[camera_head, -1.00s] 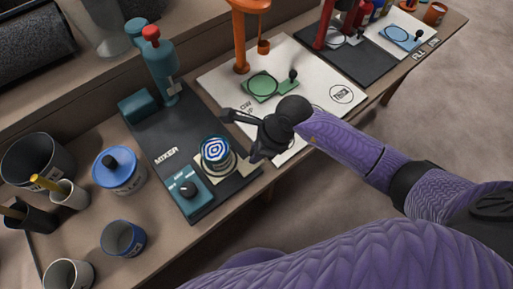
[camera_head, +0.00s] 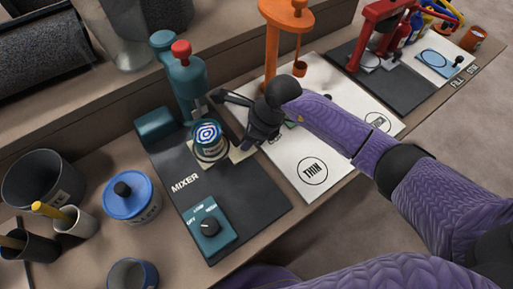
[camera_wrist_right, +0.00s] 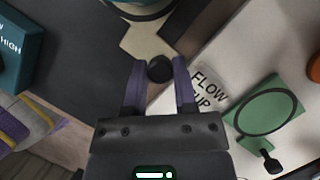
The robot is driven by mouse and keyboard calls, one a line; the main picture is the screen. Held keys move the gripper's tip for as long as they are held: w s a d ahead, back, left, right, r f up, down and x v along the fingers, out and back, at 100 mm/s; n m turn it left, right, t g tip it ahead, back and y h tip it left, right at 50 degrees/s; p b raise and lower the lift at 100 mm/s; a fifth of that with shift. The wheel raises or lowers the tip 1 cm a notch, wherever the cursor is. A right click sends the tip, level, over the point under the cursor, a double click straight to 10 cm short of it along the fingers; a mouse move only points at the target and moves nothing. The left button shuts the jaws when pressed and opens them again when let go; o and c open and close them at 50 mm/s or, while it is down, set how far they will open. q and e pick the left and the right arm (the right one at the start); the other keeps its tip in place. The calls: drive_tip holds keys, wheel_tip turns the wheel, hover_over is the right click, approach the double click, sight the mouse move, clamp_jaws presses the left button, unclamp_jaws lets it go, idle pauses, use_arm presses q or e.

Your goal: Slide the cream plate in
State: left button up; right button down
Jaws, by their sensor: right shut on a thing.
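The cream plate (camera_head: 240,153) lies low over the dark mixer base (camera_head: 255,190), partly hidden by the can and my gripper. It also shows in the right wrist view (camera_wrist_right: 148,42), running away under the can. A can with a blue and white swirled top (camera_head: 208,133) stands on it, close below the teal mixer head (camera_head: 190,83). My right gripper (camera_head: 236,122) is at the plate's near right end. In the right wrist view its fingers (camera_wrist_right: 159,85) are shut around a black knob (camera_wrist_right: 159,68) on the plate. My left gripper is not in view.
A teal dial box (camera_head: 210,228) sits at the front of the mixer base. A blue-lidded pot (camera_head: 130,195) and several cups stand to the left. A white board (camera_head: 340,165) and an orange stand (camera_head: 272,50) are to the right.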

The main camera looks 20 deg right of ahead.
drive_tip(key=shift+w, duration=0.3)
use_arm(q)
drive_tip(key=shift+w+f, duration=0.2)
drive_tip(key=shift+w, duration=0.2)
use_arm(e)
drive_tip(key=shift+r, duration=0.1)
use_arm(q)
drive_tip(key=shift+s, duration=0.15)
use_arm(e)
drive_tip(key=shift+a, duration=0.1)
drive_tip(key=shift+c, duration=2.1)
unclamp_jaws()
drive_tip(key=shift+w, duration=0.2)
use_arm(q)
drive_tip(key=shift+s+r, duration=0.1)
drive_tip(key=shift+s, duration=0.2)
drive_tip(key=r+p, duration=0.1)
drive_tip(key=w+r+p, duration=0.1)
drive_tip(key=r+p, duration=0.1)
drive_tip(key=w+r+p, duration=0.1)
drive_tip(key=p, duration=0.1)
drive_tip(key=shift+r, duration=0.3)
use_arm(e)
drive_tip(key=v, duration=0.9)
drive_tip(key=shift+r, duration=0.35)
